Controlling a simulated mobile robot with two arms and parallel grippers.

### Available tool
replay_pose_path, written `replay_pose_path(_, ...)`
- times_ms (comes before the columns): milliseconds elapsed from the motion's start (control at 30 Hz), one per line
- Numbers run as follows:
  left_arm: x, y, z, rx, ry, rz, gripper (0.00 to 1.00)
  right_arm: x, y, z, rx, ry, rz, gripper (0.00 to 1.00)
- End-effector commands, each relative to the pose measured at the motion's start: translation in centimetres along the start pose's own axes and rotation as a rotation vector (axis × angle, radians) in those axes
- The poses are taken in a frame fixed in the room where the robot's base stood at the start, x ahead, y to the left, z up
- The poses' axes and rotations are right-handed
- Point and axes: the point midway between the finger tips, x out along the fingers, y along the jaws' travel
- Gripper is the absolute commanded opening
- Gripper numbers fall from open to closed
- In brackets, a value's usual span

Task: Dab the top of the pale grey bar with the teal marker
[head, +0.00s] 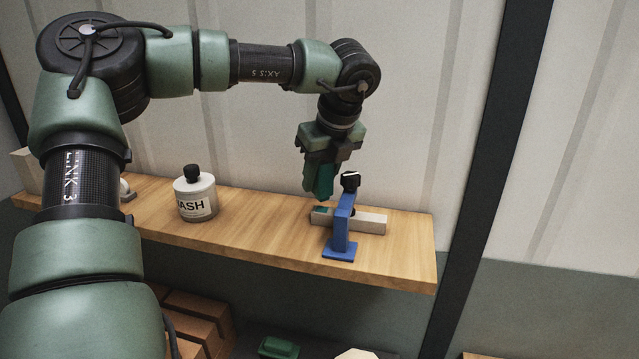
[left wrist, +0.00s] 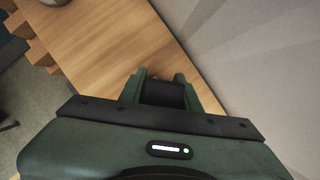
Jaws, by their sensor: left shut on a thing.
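The pale grey bar (head: 370,223) lies on the wooden shelf, behind a blue clamp (head: 340,228) with a black knob. A teal patch (head: 320,210) shows on the bar's left end. My left gripper (head: 321,180) points down above that left end, shut on the teal marker (head: 324,182). The marker's lower end is just above the bar; whether it touches I cannot tell. In the left wrist view the fingers show over the shelf, but the bar is hidden and the marker is not clear. My right gripper is not in view.
The wooden shelf (head: 270,233) runs along a pale panelled wall. A white bottle (head: 195,199) with a black cap stands left of the bar. The blue clamp rises close beside my left gripper. Bricks (head: 195,310) and a green object (head: 278,348) lie below the shelf.

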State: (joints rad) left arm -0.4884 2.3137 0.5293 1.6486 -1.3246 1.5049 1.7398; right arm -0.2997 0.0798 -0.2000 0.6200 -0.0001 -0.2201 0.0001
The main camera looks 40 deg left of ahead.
Motion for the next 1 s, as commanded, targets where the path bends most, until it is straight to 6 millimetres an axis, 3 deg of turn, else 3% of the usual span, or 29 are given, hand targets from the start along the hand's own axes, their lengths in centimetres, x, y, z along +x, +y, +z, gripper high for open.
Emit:
replay_pose_path(500,-3.9,0.0,1.6,0.0,-0.002,0.0,0.07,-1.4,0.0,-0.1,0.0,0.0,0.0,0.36)
replay_pose_path(1000,-4.0,0.0,1.7,0.0,-0.001,0.0,0.07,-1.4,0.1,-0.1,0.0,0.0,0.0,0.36)
